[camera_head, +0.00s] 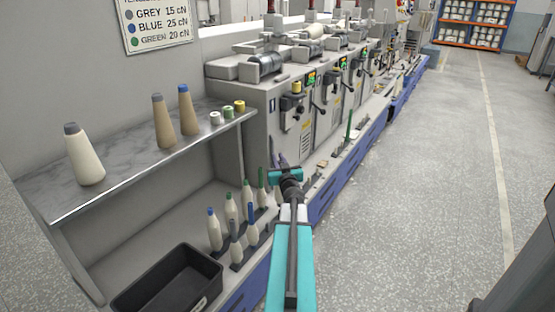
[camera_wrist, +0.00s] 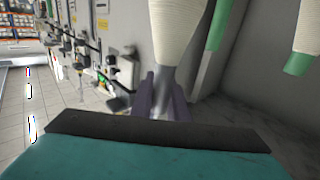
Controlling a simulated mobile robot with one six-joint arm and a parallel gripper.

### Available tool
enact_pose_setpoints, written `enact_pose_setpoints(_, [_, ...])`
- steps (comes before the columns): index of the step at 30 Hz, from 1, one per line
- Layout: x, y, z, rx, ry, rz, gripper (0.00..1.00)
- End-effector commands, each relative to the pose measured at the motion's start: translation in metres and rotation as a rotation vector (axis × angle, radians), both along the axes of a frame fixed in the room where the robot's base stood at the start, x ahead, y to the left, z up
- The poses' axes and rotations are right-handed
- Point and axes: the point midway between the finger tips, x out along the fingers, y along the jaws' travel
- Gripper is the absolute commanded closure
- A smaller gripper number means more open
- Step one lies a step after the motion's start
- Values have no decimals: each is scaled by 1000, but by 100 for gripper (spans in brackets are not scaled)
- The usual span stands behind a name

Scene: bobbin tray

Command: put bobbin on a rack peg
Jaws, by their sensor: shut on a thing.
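My gripper (camera_head: 279,161) is at the right end of the bobbin rack (camera_head: 238,266) in the head view, its teal body partly hiding what it holds. In the wrist view my gripper's purple-grey fingers (camera_wrist: 162,95) are closed around the narrow grey end of a cream bobbin (camera_wrist: 178,30). The held bobbin is not clearly visible in the head view. On the rack, several cream bobbins stand upright, including a blue-tipped one (camera_head: 214,231) and a grey-tipped one (camera_head: 236,244).
A black tray (camera_head: 168,285) sits left of the rack. A shelf (camera_head: 125,150) above carries large cones (camera_head: 84,158) and small spools (camera_head: 215,118). Winding machines (camera_head: 300,120) stand behind my gripper. A tension sign (camera_head: 158,22) hangs on the wall. The floor at right is open.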

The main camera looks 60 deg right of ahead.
Motion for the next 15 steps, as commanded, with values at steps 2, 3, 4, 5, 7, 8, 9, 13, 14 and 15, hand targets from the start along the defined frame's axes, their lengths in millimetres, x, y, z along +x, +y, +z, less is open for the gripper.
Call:
enact_pose_setpoints(2, [0,0,0,0,0,0,100])
enact_pose_setpoints(3, [-1,-1,0,0,0,-1,100])
enact_pose_setpoints(4, [-1,-1,0,0,0,-1,100])
enact_pose_setpoints(5, [-1,-1,0,0,0,-1,100])
enact_pose_setpoints(7, [-1,-1,-1,0,0,-1,100])
enact_pose_setpoints(8, [-1,-1,-2,0,0,-1,100])
enact_pose_setpoints(9, [-1,-1,-3,0,0,-1,100])
enact_pose_setpoints(13, [-1,-1,-8,0,0,-2,100])
enact_pose_setpoints(14, [-1,-1,-10,0,0,-2,100])
enact_pose_setpoints(15, [-1,-1,-12,0,0,-2,100])
